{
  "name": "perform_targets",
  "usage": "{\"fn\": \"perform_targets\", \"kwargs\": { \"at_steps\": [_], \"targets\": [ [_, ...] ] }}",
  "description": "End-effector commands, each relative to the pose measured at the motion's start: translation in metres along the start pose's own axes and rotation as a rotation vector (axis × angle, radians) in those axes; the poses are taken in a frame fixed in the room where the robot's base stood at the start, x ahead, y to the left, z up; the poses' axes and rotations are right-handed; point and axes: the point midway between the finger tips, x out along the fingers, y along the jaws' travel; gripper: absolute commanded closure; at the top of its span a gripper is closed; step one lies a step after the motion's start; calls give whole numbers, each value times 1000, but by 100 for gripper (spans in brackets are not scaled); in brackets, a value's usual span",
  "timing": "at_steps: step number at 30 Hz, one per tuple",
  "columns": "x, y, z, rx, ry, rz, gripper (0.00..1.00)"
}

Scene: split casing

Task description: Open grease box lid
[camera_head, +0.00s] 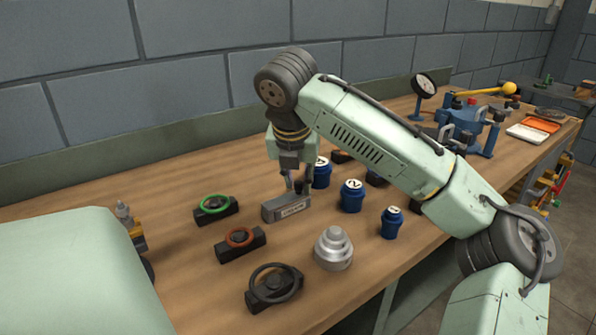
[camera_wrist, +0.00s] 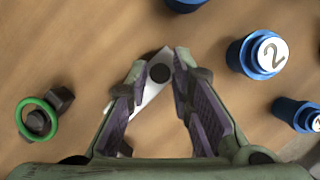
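The grease box (camera_head: 285,208) is a small grey oblong box with a light label on its front, standing on the workbench. A dark round knob (camera_wrist: 160,72) shows on its pale top (camera_wrist: 150,92) in the wrist view. My gripper (camera_head: 298,187) is just above the box, pointing down. In the wrist view my gripper (camera_wrist: 159,84) has its two fingers apart, one on each side of the knob, with nothing held between them. The fingers hide part of the box, and I cannot tell whether they touch it.
Several blue numbered caps, such as number 2 (camera_head: 352,196), stand right of the box. A silver stepped part (camera_head: 333,248) is in front. Black blocks with green (camera_head: 215,204), red (camera_head: 240,238) and black (camera_head: 275,287) rings lie left and in front. A gauge (camera_head: 425,86) stands behind.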

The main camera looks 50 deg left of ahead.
Motion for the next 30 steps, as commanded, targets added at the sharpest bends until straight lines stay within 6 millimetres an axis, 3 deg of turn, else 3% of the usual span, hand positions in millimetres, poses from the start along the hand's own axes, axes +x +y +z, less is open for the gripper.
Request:
{"fn": "perform_targets", "kwargs": {
  "at_steps": [8,30],
  "targets": [
    [0,0,0,0,0,0,100],
    [0,-2,3,-2,-6,-5,100]
  ]
}}
